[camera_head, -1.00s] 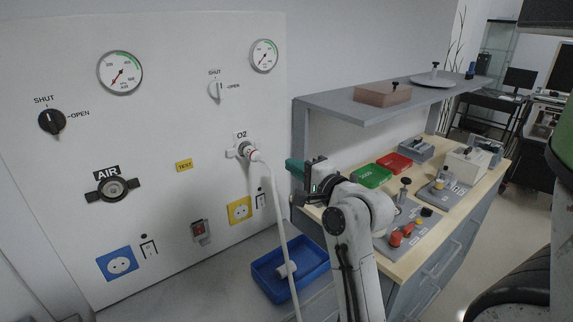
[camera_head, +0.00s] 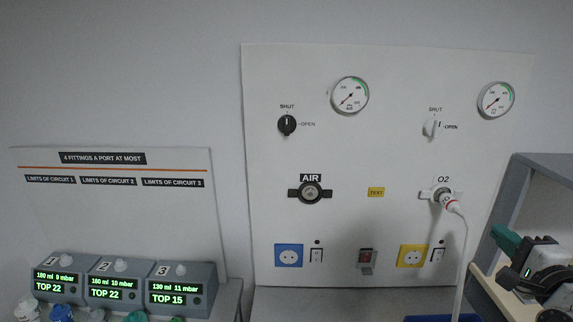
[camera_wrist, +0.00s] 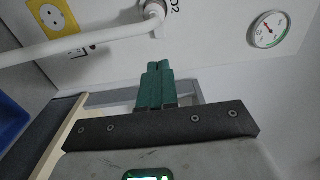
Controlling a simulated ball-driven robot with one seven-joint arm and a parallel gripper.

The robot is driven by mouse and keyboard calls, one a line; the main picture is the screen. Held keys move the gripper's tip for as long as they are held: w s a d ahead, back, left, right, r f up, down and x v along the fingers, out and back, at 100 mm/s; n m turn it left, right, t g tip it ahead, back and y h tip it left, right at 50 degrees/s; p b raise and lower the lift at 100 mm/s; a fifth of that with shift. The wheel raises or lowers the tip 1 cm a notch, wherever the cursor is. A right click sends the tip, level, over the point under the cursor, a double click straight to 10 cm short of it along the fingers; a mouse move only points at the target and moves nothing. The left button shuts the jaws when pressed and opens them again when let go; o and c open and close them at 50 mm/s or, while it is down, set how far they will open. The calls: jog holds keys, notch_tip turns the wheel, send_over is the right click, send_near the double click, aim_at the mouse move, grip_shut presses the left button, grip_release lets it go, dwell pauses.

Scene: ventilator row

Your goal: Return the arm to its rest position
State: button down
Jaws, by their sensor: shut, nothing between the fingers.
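My gripper (camera_head: 508,240) is at the right edge of the head view, in front of the grey shelf unit and to the right of the O2 outlet. In the wrist view its green fingers (camera_wrist: 156,86) are together with nothing between them. The white hose (camera_head: 461,262) hangs from the O2 outlet (camera_head: 441,194) on the wall panel. It also crosses the upper left of the wrist view (camera_wrist: 85,38). My gripper is apart from the hose in the head view. The rest of my arm is cut off by the frame.
The wall panel (camera_head: 385,145) carries gauges, black and white valve knobs, an AIR outlet (camera_head: 311,192) and sockets. Several ventilator units (camera_head: 182,290) stand at the lower left below a limits board (camera_head: 112,190). The grey shelf unit (camera_head: 528,185) is close to my gripper at the right.

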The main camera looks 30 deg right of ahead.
jog(key=w+a+f+n+g+y, duration=0.3)
jog(key=a+f+n+g+y, duration=0.4)
jog(key=a+f+n, duration=0.95)
jog(key=s+a+f+n+g+y, duration=0.2)
jog(key=s+a+f+n+g, duration=0.5)
jog(key=s+a+f, duration=0.6)
notch_tip(320, 180, down, 4)
jog(key=shift+s+a+f, duration=0.1)
jog(key=shift+s+a, duration=0.2)
jog(key=shift+a, duration=0.6)
